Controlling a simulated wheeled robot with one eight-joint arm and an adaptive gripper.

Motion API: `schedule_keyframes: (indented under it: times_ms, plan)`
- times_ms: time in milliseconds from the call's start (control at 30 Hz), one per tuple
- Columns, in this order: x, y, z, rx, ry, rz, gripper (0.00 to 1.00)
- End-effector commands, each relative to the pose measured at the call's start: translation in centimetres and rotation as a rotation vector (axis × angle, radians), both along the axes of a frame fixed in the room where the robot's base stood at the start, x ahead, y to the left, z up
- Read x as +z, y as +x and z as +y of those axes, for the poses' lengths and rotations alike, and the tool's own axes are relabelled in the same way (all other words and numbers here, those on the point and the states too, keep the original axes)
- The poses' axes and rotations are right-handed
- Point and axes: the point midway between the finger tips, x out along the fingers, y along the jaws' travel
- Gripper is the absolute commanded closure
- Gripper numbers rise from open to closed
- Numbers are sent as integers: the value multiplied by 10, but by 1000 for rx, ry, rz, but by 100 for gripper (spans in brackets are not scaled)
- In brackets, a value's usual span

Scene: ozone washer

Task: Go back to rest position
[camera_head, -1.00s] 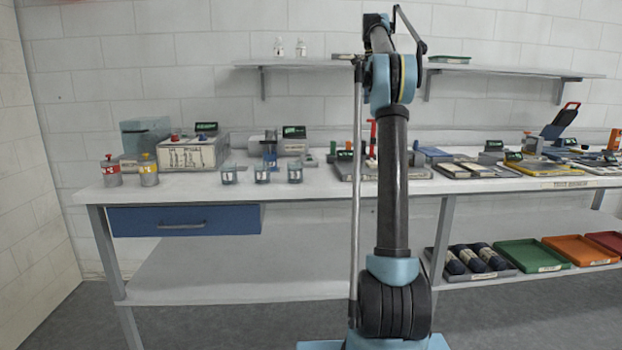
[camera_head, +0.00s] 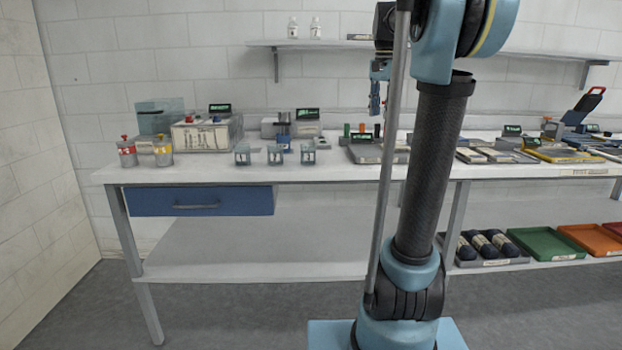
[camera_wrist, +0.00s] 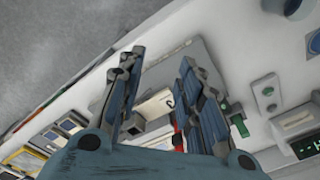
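My gripper (camera_head: 376,98) hangs downward in the head view, left of my arm's dark upright link. It is above the grey tray (camera_head: 366,155) on the bench, with a visible gap. In the wrist view my gripper (camera_wrist: 160,62) has its two blue-and-black fingers spread apart. Nothing is held between them. The same grey tray (camera_wrist: 190,57) shows below and beyond the fingers. Part of the tray is hidden behind the fingers.
The bench (camera_head: 330,176) holds three small blue-grey cups, red- and yellow-labelled canisters, and a white box (camera_head: 200,137). A blue drawer (camera_head: 202,201) hangs beneath. A wall shelf (camera_head: 300,43) runs behind my arm. Coloured trays stand on the lower right shelf.

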Motion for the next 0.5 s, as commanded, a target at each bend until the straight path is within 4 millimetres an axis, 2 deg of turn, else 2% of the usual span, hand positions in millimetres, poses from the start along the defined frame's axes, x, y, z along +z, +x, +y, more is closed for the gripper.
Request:
schedule_keyframes:
  times_ms: [33,267,500]
  plan:
    - [-11,-16,3,32,-1,-7,67]
    - [-63,-77,15,188,-11,-33,67]
    - [-127,-141,25,353,-25,-61,67]
